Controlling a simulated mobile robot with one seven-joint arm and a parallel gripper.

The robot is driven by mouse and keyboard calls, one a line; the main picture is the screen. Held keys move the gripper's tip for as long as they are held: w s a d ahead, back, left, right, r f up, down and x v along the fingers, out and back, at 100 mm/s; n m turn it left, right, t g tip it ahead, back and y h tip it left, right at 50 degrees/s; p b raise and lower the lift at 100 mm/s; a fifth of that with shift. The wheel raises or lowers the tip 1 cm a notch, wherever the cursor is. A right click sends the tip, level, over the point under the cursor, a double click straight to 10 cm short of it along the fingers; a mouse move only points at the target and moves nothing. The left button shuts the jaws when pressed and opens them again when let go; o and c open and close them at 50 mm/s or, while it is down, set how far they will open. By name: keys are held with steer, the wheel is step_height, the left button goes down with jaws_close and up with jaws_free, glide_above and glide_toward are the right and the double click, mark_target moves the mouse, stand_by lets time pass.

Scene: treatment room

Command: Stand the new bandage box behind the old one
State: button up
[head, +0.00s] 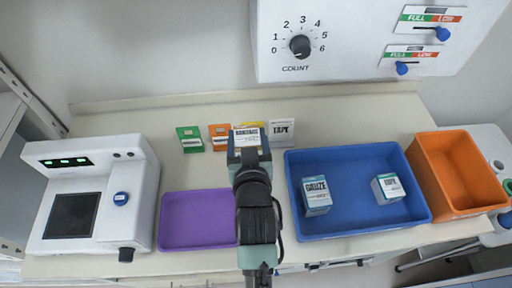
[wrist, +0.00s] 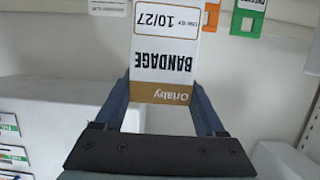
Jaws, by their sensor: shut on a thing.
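My gripper (wrist: 165,108) is shut on a white bandage box with a brown band (wrist: 163,62). Its label reads BANDAGE and 10/27, upside down in the wrist view. In the head view the held box (head: 246,137) is over the back middle of the counter, in front of a yellow item (head: 256,126) that it partly hides. I cannot make out a second bandage box; it may be hidden behind the held box or my arm.
Green (head: 190,139) and orange (head: 219,136) tags and a white TAPE box (head: 282,132) line the counter's back. A purple tray (head: 196,219) is at left of my arm. A blue bin (head: 352,221) with a gauze box (head: 316,195) and another box, then an orange bin (head: 460,211), are at right.

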steer(key=shift+w+f, duration=0.15)
steer(key=shift+f, duration=0.25)
steer(key=f, duration=0.4)
steer(key=shift+s, duration=0.2)
steer(key=shift+f, duration=2.45)
steer(key=shift+f, duration=0.1)
steer(key=o, duration=1.4)
steer(key=shift+f, duration=0.1)
